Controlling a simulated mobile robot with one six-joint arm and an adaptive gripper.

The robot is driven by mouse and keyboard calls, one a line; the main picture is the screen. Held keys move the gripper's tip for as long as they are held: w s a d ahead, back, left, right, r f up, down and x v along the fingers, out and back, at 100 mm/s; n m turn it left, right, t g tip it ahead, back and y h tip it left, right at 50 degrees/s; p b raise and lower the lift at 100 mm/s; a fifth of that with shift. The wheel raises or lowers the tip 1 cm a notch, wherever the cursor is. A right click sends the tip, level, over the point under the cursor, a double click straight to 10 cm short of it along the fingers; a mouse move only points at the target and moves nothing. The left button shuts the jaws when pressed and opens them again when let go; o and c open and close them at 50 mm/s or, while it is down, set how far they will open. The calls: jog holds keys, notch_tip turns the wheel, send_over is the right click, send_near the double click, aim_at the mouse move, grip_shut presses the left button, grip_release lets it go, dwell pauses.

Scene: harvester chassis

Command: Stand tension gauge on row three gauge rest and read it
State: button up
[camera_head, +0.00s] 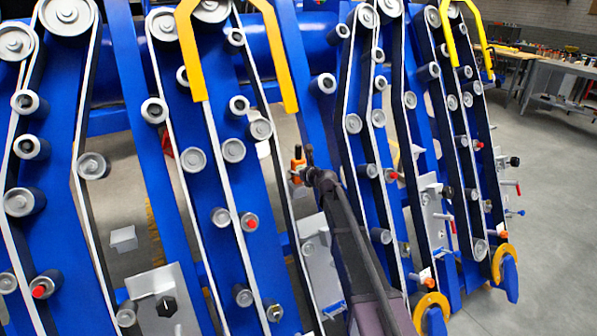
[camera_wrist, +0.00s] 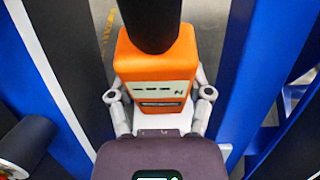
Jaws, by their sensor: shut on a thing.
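The tension gauge (camera_wrist: 130,62) is an orange block with a pale display panel showing dashes and an N. My gripper (camera_wrist: 160,92) is shut on it, with one grey finger on each side. A black rounded part (camera_wrist: 152,22) covers the gauge's top; I cannot tell whether it belongs to the gauge. In the head view the gauge (camera_head: 297,163) is a small orange shape at the end of my dark arm, with my gripper (camera_head: 308,172) beside it. It is between two blue belt frames, beside a pale belt. I cannot tell which part is the row three gauge rest.
Blue frames (camera_head: 245,190) with belts and grey rollers stand close on both sides. Grey plates carry knobs, one with a black knob (camera_head: 165,300) at lower left. Yellow guards (camera_head: 190,50) hang above. A workbench (camera_head: 560,75) is at right, with clear floor before it.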

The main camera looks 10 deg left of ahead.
aim_at(301, 161)
jog(key=shift+f+b, duration=0.4)
dwell(0.3)
jog(key=o, duration=1.2)
jog(key=shift+r, duration=0.25)
notch_tip(301, 161, up, 4)
jog(key=p, duration=0.4)
jog(key=shift+d+r+p, duration=0.1)
jog(key=shift+r+p, duration=0.05)
jog(key=shift+p, duration=0.25)
jog(key=s+d, duration=0.6)
jog(key=s, duration=0.4)
jog(key=shift+w+d+r+n+g+y+p, duration=0.1)
jog(key=shift+d+r+n+g+y+p, duration=0.4)
jog(key=shift+d, duration=3.25)
jog(key=shift+s+d+r+n+g+y+p, duration=0.1)
jog(key=shift+d+r+n+g+y+p, duration=0.4)
jog(key=shift+d, duration=3.3)
jog(key=shift+w+d+r+n+g+y+p, duration=0.15)
jog(key=shift+d+r+p, duration=0.6)
jog(key=shift+d, duration=3)
jog(key=shift+f, duration=0.1)
